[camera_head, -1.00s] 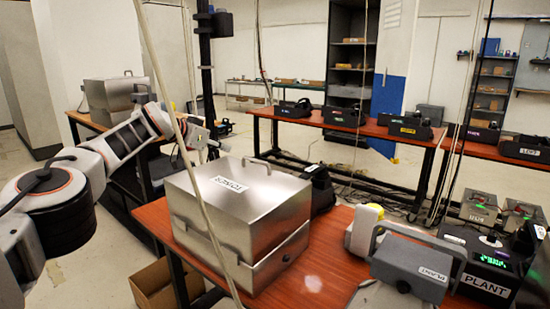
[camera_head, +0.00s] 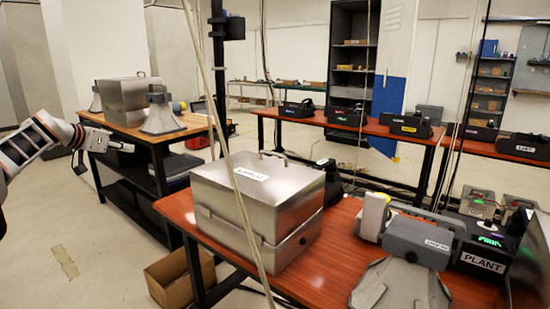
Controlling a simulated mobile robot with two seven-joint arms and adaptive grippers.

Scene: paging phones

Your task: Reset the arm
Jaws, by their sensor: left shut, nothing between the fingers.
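My left arm comes in at the left edge, and its gripper (camera_head: 128,147) is shut and empty. It hangs in the air in front of the far left table, apart from the things on it. The right gripper is not in view. The silver lidded metal box (camera_head: 258,190) with a label stands closed on the near table (camera_head: 335,262), to the right of my left gripper.
A black phone unit with a PLANT label (camera_head: 483,262) and a grey horn speaker (camera_head: 405,285) are at the near right. The left table (camera_head: 150,133) holds another metal box (camera_head: 126,99) and horns. A cardboard box (camera_head: 176,280) lies on the floor. Thin cables hang across the view.

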